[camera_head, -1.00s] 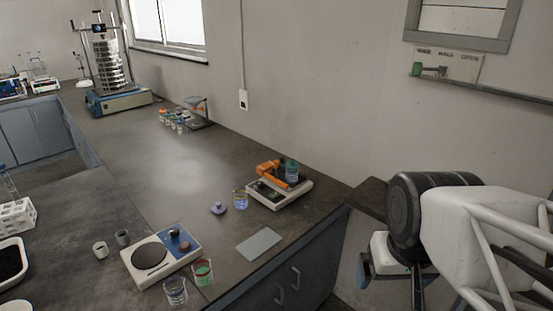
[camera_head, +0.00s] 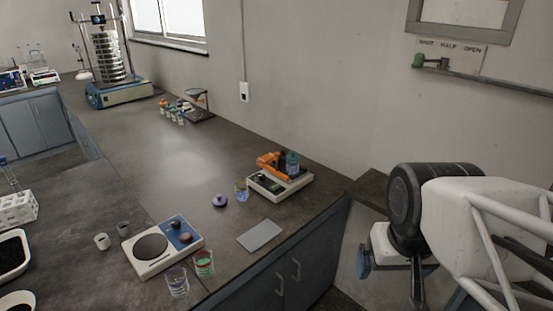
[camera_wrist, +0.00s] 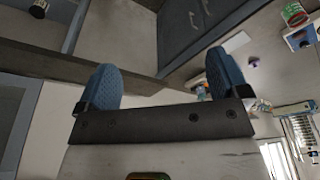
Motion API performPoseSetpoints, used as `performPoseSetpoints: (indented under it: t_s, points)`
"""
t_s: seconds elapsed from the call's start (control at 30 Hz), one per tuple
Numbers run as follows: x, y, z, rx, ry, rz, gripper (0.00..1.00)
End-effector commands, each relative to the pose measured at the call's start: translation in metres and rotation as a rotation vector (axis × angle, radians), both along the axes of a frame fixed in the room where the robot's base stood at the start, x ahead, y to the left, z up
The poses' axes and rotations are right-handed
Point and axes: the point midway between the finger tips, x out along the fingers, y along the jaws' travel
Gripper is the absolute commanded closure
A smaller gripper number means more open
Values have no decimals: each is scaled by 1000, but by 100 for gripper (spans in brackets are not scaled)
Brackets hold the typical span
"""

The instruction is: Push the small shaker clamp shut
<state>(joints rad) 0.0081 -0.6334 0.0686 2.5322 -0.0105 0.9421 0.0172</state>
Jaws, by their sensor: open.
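The small shaker (camera_head: 279,184) is a low white device with a dark panel near the right end of the dark bench. An orange clamp (camera_head: 272,164) lies across its top beside a bluish bottle (camera_head: 292,164). How far the clamp is open is too small to tell. My gripper (camera_wrist: 160,80) is open and empty in the wrist view, its two blue fingertips wide apart. In the head view one blue fingertip shows at lower right, off the bench's end and well away from the shaker.
A purple-lidded item (camera_head: 220,200), a beaker (camera_head: 242,190) and a grey plate (camera_head: 260,235) lie near the shaker. A hotplate (camera_head: 150,247) and two glasses stand nearer. A tall sieve stack (camera_head: 106,55) stands far back. A wall lever (camera_head: 425,62) is at upper right.

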Motion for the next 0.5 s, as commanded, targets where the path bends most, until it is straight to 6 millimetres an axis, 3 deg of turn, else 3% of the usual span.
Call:
performPoseSetpoints:
  t_s: [0.07,0.33,0.5]
  points:
    - [0,0,0,0,0,0,7]
    - [8,1,5,1,3,1,48]
    - [29,3,15,2,11,1,50]
